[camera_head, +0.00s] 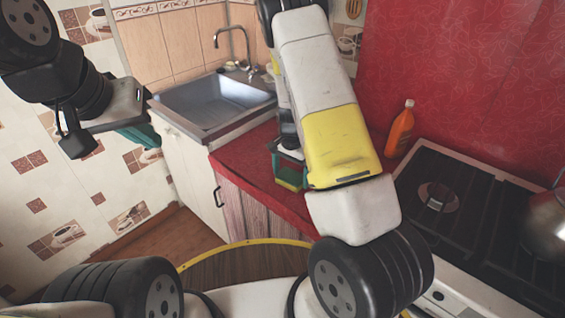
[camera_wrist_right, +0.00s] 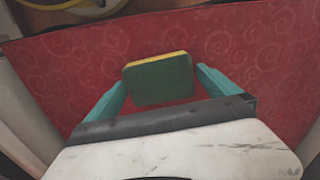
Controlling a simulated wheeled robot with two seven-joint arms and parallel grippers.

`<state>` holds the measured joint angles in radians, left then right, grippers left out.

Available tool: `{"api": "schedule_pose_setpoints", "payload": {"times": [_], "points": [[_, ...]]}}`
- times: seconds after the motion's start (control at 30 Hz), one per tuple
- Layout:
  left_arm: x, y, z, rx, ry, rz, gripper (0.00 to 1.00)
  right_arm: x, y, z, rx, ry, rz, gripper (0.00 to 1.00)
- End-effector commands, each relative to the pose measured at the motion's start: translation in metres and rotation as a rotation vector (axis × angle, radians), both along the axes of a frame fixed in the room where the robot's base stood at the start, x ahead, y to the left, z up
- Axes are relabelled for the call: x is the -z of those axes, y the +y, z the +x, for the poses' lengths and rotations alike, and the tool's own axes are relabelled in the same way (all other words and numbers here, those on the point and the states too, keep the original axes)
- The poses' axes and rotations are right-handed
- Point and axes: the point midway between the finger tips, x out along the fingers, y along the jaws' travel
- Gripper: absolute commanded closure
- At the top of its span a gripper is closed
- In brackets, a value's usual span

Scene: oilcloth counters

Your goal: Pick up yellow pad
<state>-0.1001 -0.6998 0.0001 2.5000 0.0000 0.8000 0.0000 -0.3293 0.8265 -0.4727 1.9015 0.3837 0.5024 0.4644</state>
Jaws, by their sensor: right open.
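The yellow pad (camera_wrist_right: 158,79) is a small sponge block, dark green on its upper face with a yellow edge. It lies on the red counter, and part of it shows in the head view (camera_head: 290,181) beside my right gripper. My right gripper (camera_wrist_right: 162,84) is open, with its teal fingers on either side of the pad. Small gaps show between pad and fingers in the wrist view. My left gripper (camera_head: 137,134) is raised at the left, away from the counter; its fingers are seen edge-on.
A metal sink (camera_head: 215,100) with a tap is behind the counter's left part. An orange bottle (camera_head: 400,131) stands at the back right, near the stove (camera_head: 465,200), which bears a metal pot (camera_head: 548,222). The red counter (camera_head: 240,158) is bare left of my right gripper.

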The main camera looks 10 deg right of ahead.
Motion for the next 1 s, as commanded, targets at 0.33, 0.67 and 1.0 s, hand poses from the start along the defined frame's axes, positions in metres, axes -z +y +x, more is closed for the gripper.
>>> {"api": "schedule_pose_setpoints", "payload": {"times": [0.33,0.67,1.0], "points": [[0.0,0.0,0.0,0.0,0.0,0.0,1.0,0.0,0.0,0.0,0.0,-0.001,0.001,0.28],[0.0,0.0,0.0,0.0,0.0,0.0,1.0,0.0,0.0,0.0,0.0,0.0,0.0,0.52],[0.0,0.0,0.0,0.0,0.0,0.0,1.0,-0.022,0.0,0.001,0.001,-0.004,0.001,0.52]]}}
